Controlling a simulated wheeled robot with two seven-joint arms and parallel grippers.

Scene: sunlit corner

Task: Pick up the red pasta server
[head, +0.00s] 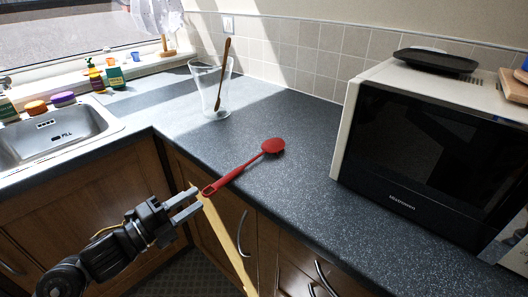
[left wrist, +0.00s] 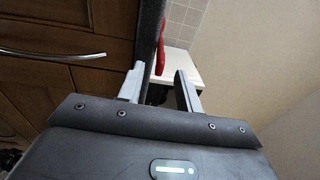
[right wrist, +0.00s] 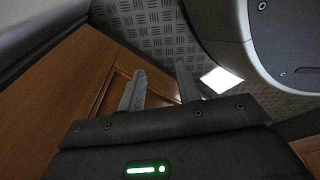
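The red pasta server (head: 240,172) lies on the dark speckled countertop, its handle pointing to the front edge and its round head further back to the right. The handle end is at the counter's edge. It also shows as a red strip (left wrist: 160,50) past the fingers in the left wrist view. My left gripper (head: 197,200) is open and empty, just in front of the counter edge, close to the handle end but apparently apart from it. My right gripper (right wrist: 158,92) is open and empty in the right wrist view and out of the head view.
A clear glass vessel (head: 208,95) with a wooden utensil (head: 222,75) stands behind the server. A microwave (head: 430,150) stands at the right, with a black tray (head: 436,61) on top. A sink (head: 50,135) is at the left. Cupboards (head: 95,210) are below.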

